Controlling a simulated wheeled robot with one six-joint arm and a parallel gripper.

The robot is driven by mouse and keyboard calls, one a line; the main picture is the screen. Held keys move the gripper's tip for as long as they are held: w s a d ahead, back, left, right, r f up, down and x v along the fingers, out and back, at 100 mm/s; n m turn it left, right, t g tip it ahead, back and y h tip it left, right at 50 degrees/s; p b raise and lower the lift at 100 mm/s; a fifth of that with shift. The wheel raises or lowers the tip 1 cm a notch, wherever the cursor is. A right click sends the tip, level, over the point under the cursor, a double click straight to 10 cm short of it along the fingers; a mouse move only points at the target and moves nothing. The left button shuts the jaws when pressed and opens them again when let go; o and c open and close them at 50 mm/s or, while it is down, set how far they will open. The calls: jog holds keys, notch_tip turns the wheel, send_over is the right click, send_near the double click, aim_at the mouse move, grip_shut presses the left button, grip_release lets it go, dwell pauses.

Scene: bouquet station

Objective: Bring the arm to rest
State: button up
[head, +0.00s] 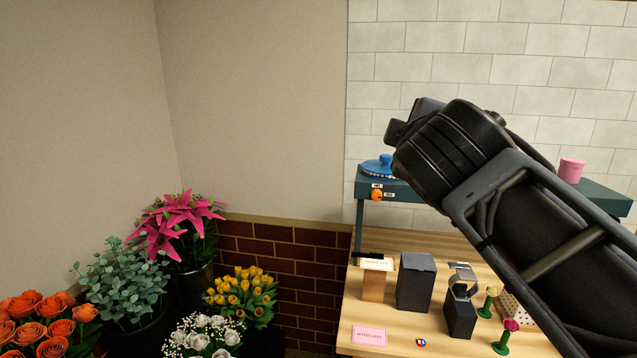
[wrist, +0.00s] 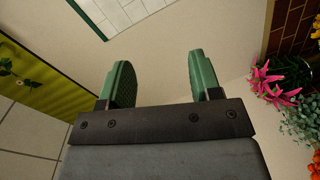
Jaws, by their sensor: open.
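My gripper shows in the wrist view (wrist: 160,80), with its two green fingers spread apart and nothing between them. Beyond the fingers is a plain beige wall. In the head view my dark arm reaches from the lower right up to the middle, in front of the shelf and workbench. The gripper's fingers are not visible in the head view.
Pink lilies (head: 180,220), yellow tulips (head: 240,293), orange roses (head: 45,325) and eucalyptus (head: 125,280) stand at lower left. A wooden workbench (head: 385,325) holds dark boxes and small items. A teal shelf (head: 405,195) carries a blue lidded dish (head: 378,168) and a pink pot (head: 571,170).

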notch_tip(320, 180, down, 19)
jog(key=a+m+g+y, duration=0.2)
jog(key=m+g, duration=0.3)
jog(key=g, duration=0.1)
jog(key=s+d+f+m+g+p, duration=0.1)
jog(key=s+f+m+g, duration=0.2)
jog(key=f, duration=0.7)
jog(key=s+d+f+m+g+y, duration=0.1)
jog(key=s+f+m+g, duration=0.3)
jog(key=f, duration=0.6)
jog(key=s+d, duration=0.1)
jog(key=s, duration=0.1)
jog(key=shift+s+d+p, duration=0.3)
jog(key=shift+s+p, duration=0.05)
